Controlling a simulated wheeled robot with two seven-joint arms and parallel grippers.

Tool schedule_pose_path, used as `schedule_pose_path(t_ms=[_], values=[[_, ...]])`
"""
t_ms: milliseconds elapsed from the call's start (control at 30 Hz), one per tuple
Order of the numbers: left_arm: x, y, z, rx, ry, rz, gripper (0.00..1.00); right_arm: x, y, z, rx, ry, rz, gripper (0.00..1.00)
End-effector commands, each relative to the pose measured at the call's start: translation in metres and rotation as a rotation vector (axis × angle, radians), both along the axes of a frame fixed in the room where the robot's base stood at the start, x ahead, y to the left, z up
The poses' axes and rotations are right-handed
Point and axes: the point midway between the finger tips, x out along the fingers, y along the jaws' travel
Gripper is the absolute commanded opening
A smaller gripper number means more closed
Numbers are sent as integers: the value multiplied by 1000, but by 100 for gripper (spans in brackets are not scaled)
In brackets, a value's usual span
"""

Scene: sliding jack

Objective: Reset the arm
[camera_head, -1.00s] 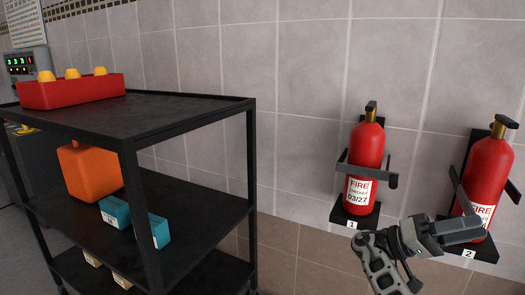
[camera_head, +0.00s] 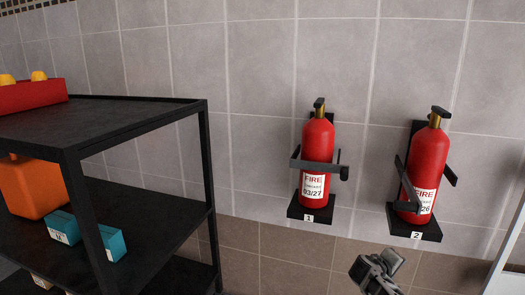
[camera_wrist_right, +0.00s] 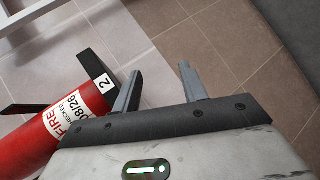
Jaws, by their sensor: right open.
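My right gripper shows in the right wrist view (camera_wrist_right: 160,88) with its two fingers spread apart and nothing between them. In the head view, part of my right arm (camera_head: 378,272) shows low at the right, below the two fire extinguishers and in front of the tiled wall. The red extinguisher on bracket 2 (camera_head: 427,168) hangs on the wall at the right. It also shows in the right wrist view (camera_wrist_right: 65,138), left of the open fingers and apart from them. My left gripper is not in view.
Another red extinguisher (camera_head: 317,158) sits upright in bracket 1. A black shelf cart (camera_head: 150,112) stands at the left with a red tray (camera_head: 30,97), an orange container (camera_head: 32,188) and teal boxes. A white-edged frame (camera_head: 508,235) stands at the far right.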

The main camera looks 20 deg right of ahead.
Motion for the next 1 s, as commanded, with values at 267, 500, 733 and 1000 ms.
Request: schedule_pose_path(t_ms=[267, 500, 733, 1000], values=[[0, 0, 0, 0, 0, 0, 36, 57, 69, -34, 458, -284, 189, 43], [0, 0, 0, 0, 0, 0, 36, 90, 108, -21, 704, -538, 258, 43], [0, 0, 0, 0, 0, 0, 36, 48, 170, -52, 749, -506, 368, 43], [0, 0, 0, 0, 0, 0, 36, -38, 268, -68, 865, -490, 503, 43]])
